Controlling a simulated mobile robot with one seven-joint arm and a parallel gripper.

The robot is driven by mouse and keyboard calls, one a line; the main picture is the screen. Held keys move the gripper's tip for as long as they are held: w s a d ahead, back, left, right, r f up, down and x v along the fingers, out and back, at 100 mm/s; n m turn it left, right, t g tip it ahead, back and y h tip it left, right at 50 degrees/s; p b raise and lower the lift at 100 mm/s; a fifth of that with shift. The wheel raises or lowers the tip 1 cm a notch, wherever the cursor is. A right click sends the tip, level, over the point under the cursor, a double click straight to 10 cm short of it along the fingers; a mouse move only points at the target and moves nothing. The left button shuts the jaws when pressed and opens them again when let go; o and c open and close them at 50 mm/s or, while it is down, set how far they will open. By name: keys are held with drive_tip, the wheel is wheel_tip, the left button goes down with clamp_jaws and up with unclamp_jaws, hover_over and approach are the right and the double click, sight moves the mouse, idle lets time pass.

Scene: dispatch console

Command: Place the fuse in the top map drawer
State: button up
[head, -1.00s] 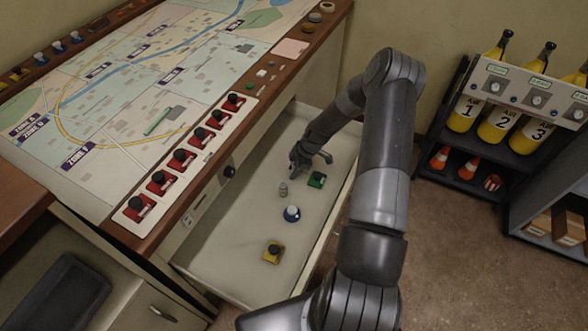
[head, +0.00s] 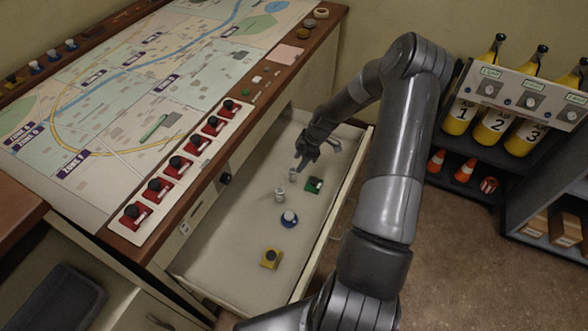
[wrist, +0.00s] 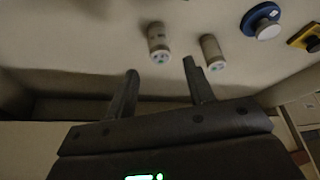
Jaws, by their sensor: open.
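The open drawer (head: 215,262) under the map table holds two small grey cylinders that look like fuses. One fuse (head: 293,174) stands just below my gripper (head: 305,158); the other grey cylinder (head: 280,194) stands a little nearer the camera. In the wrist view, the first cylinder (wrist: 158,42) lies ahead of the gap between the fingertips of my gripper (wrist: 161,68), apart from them. The second cylinder (wrist: 211,52) is to the right, beyond the right finger. My gripper is open with nothing between its fingers.
The map table (head: 110,90) with red switches (head: 180,166) overhangs the drawer on the left. A shelf with yellow bottles (head: 495,125) stands at right.

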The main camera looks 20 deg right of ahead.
drive_tip(key=s+a+r+m+h, duration=0.1)
drive_tip(key=s+a+r+m, duration=0.15)
drive_tip(key=r, duration=0.75)
drive_tip(key=s+a+r+m+t+h, duration=0.15)
drive_tip(key=s+r, duration=0.25)
drive_tip(key=r, duration=0.5)
drive_tip(key=s+a+r+m+g+h, duration=0.1)
drive_tip(key=s+a+r+m+h, duration=0.15)
drive_tip(key=r, duration=0.75)
drive_tip(key=s+a+r+m+t, duration=0.2)
drive_tip(key=s+r+m, duration=0.2)
drive_tip(key=s, duration=0.7)
drive_tip(key=s+a+r+m+t, duration=0.2)
drive_tip(key=s+a+r+m, duration=0.1)
drive_tip(key=s+r, duration=0.5)
drive_tip(key=s+m, duration=0.1)
drive_tip(key=s, duration=0.2)
drive_tip(key=shift+r+m+y, duration=0.2)
drive_tip(key=shift+m+y, duration=0.15)
drive_tip(key=shift+y, duration=0.05)
